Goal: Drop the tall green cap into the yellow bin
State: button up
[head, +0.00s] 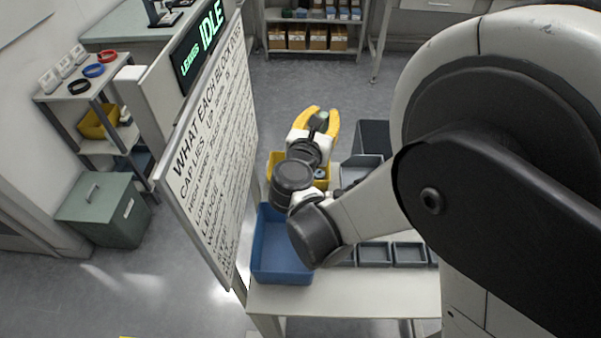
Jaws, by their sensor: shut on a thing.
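My gripper (319,117) has yellow fingers and is held up above the far part of the white table. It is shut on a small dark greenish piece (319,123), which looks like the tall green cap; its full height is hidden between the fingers. The yellow bin (274,164) stands on the table below and nearer than the fingers. My wrist covers the middle of the bin, so most of its inside is hidden. A small grey-blue thing shows at its right side, too small to name.
A blue bin (268,262) stands at the table's near left. Small grey trays (375,254) line the near side, and a dark grey bin (371,137) stands at the back right. A large lettered board (212,150) rises close along the table's left side.

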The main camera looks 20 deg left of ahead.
jog(key=s+a+f+b, duration=0.1)
jog(key=a+f+b, duration=0.3)
jog(key=f, duration=0.3)
jog(key=shift+s+a+b, duration=0.15)
jog(key=shift+s+b, duration=0.05)
jog(key=shift+b, duration=0.2)
jog(key=shift+r, duration=0.1)
jog(key=o, duration=0.8)
jog(key=shift+s, duration=0.1)
jog(key=s, duration=0.4)
jog(key=s+r, duration=0.1)
jog(key=s, duration=0.6)
jog(key=shift+s+r, duration=0.35)
jog(key=shift+r, duration=0.05)
jog(key=shift+w+d, duration=0.1)
jog(key=shift+d, duration=0.1)
